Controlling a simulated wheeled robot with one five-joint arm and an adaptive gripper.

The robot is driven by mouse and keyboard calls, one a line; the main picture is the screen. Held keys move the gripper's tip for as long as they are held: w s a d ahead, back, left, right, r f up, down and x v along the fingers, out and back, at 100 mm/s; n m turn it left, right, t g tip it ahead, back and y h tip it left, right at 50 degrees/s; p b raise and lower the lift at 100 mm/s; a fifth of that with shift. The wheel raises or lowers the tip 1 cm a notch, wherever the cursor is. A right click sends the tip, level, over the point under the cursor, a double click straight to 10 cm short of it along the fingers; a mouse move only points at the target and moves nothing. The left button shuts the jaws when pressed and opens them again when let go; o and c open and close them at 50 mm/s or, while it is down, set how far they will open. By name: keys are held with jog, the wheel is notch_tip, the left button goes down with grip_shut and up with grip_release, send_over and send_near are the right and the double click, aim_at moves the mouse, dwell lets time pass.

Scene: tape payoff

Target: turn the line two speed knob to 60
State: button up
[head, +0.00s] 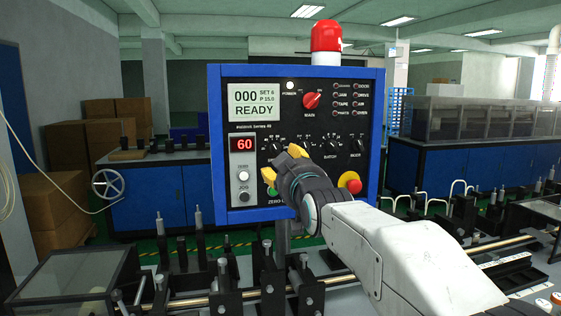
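The blue-framed control panel (296,82) stands upright in the middle of the head view. A red readout (242,145) on it shows 60. A row of small black knobs crosses its lower half, with one knob (275,147) at the left of the row and others (331,148) further right. Their labels are too small to read surely, so I cannot tell which is the line two speed knob. My gripper (282,162) is in front of the panel, its yellow fingertips apart, just below the left knob. Whether it touches a knob is unclear. My gripper hides part of the panel.
The panel also carries a grey screen (254,102) reading READY, a red main switch (312,100) and a red stop button (350,182). A red lamp (326,36) tops it. Metal rods and fixtures (222,285) fill the machine bed below.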

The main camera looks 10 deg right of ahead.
aim_at(278, 149)
jog(key=shift+w+r+m+p, duration=0.45)
jog(key=shift+w+m+p, duration=0.6)
jog(key=shift+m, duration=1.3)
jog(key=shift+w+r+m+p, duration=0.5)
jog(key=shift+w+m, duration=0.9)
jog(key=shift+m, duration=0.9)
jog(key=shift+w+r+m+p, duration=0.35)
jog(key=shift+w+m+p, duration=0.75)
jog(key=shift+m, duration=1.25)
jog(key=shift+w, duration=0.15)
jog(key=shift+c, duration=0.3)
